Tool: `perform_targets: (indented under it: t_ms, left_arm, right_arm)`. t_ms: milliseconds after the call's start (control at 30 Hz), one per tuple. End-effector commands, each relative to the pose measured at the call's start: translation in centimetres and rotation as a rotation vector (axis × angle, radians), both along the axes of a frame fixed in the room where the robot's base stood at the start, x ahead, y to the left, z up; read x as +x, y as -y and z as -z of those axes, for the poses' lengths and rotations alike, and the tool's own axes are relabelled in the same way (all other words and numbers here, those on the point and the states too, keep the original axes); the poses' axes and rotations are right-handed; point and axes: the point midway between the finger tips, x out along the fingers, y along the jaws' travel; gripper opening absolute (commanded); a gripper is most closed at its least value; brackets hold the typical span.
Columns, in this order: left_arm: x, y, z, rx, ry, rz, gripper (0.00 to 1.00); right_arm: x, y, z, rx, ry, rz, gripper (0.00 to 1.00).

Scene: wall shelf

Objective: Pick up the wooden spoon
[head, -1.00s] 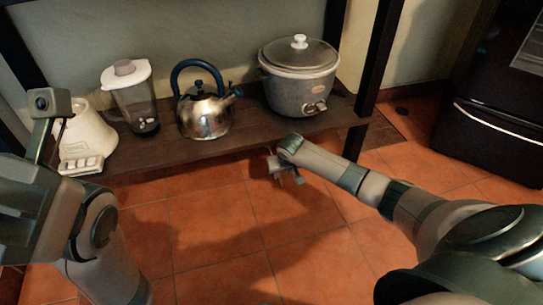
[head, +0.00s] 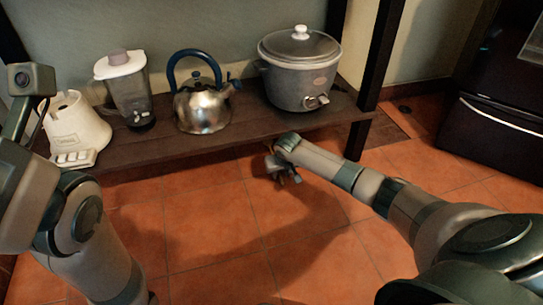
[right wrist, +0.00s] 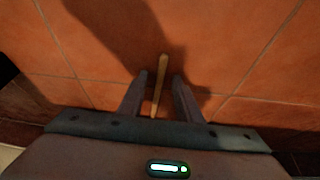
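The wooden spoon (right wrist: 161,72) is a thin, light-brown stick over the tiled floor in the right wrist view. It runs lengthwise in the gap between the fingers of my right gripper (right wrist: 160,77). The fingers are apart, with a visible gap on both sides of the spoon; how far they are above or around it I cannot tell. In the head view my right gripper (head: 285,174) hangs low over the floor in front of the shelf, and I cannot make out the spoon there. My left arm is at the left edge; its fingers do not show.
A low wooden shelf (head: 225,144) holds a blender jug (head: 127,90), a white blender base (head: 76,125), a kettle (head: 203,108) and a slow cooker (head: 300,75). Dark shelf posts stand at its ends. A black appliance (head: 500,100) is at the right. The tiled floor (head: 215,220) is clear.

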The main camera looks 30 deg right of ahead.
Motion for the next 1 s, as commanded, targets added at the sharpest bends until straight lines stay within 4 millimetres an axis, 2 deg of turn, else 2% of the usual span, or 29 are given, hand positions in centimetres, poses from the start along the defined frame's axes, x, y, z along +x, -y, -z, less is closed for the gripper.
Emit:
perform_targets:
  t_ms: [500, 533, 633, 667, 1000]
  left_arm:
    - [-0.22, -0.06, -0.1, -0.003, 0.008, 0.003, 0.0]
    - [-0.21, -0.07, -0.09, -0.003, 0.008, 0.003, 0.0]
    - [-0.16, -0.06, -0.04, -0.003, 0.006, 0.002, 0.0]
    - [-0.13, -0.07, -0.03, -0.003, 0.005, 0.002, 0.0]
    - [0.09, -0.04, 0.08, -0.002, -0.003, 0.001, 0.0]
  right_arm:
    - [0.07, -0.01, 0.04, 0.001, 0.001, 0.0, 0.31]
    - [0.07, -0.01, 0.04, 0.001, 0.001, 0.0, 0.27]
    - [0.07, -0.01, 0.04, 0.001, 0.001, 0.0, 0.03]
    - [0.08, -0.01, 0.05, 0.001, 0.001, 0.0, 0.0]
    - [0.08, -0.01, -0.02, 0.001, 0.001, 0.0, 0.0]
